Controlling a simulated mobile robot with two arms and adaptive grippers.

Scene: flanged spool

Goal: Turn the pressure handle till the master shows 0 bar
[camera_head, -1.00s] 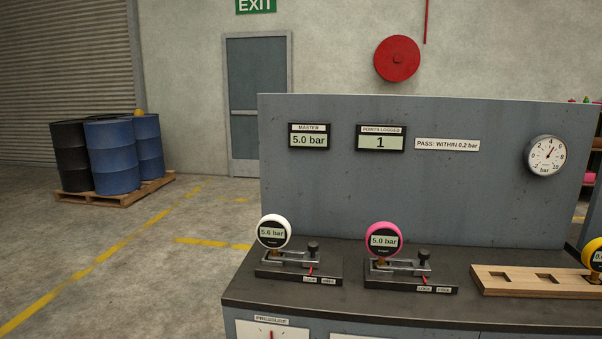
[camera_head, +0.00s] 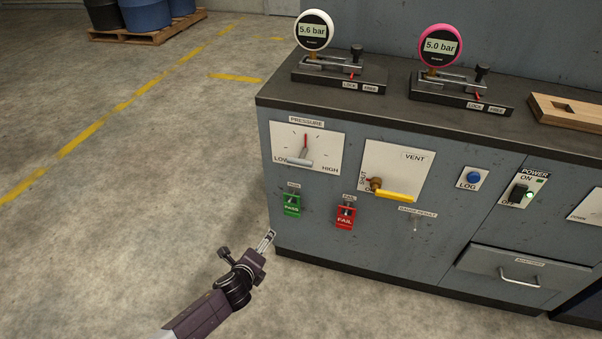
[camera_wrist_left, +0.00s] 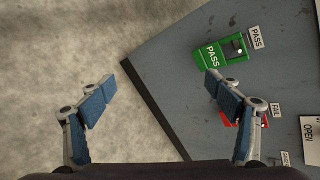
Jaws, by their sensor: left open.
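The pressure handle (camera_head: 299,162) is a grey bar on a white panel (camera_head: 325,150) marked LOW and HIGH, at the cabinet's left front. A red pointer (camera_head: 305,140) above the bar points about straight up. My left gripper (camera_head: 246,246) is open and empty, below and left of the pressure panel, well apart from the handle. In the left wrist view its two blue-padded fingers (camera_wrist_left: 160,84) are spread over the floor and the cabinet's edge. The handle is not seen there. My right gripper is not in view.
The yellow vent handle (camera_head: 394,195) lies right of the pressure panel. Below hang a green PASS tag (camera_head: 292,206) and a red FAIL tag (camera_head: 345,218). A white 5.6 bar gauge (camera_head: 314,30) and a pink 5.0 bar gauge (camera_head: 440,46) stand on top.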

